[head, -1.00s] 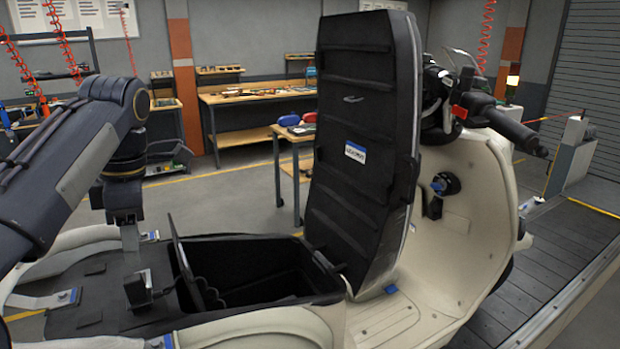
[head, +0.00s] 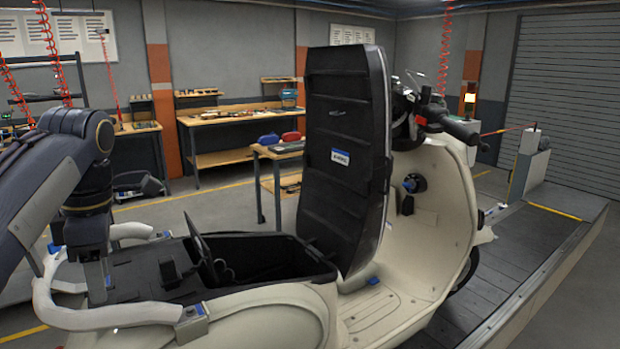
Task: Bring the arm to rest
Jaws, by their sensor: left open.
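My left arm comes in from the left over the rear of a cream scooter (head: 440,240). My left gripper (head: 97,285) points down in front of the scooter's dark rear deck. It is open, with no object visible in it; its fingertips are small and hard to make out. The scooter's black seat lid (head: 345,120) stands upright, its ribbed underside with a white-and-blue label facing me. The black storage bin (head: 265,250) below is open. The gripper is to the left of the bin and lid. My right gripper is not in view.
Pale grab rails (head: 105,318) border the scooter's rear close to my gripper. A thin dark upright part (head: 198,250) stands at the bin's left edge. The scooter is on a slat conveyor (head: 520,250). Workbenches (head: 235,115) and a small table (head: 275,152) stand behind.

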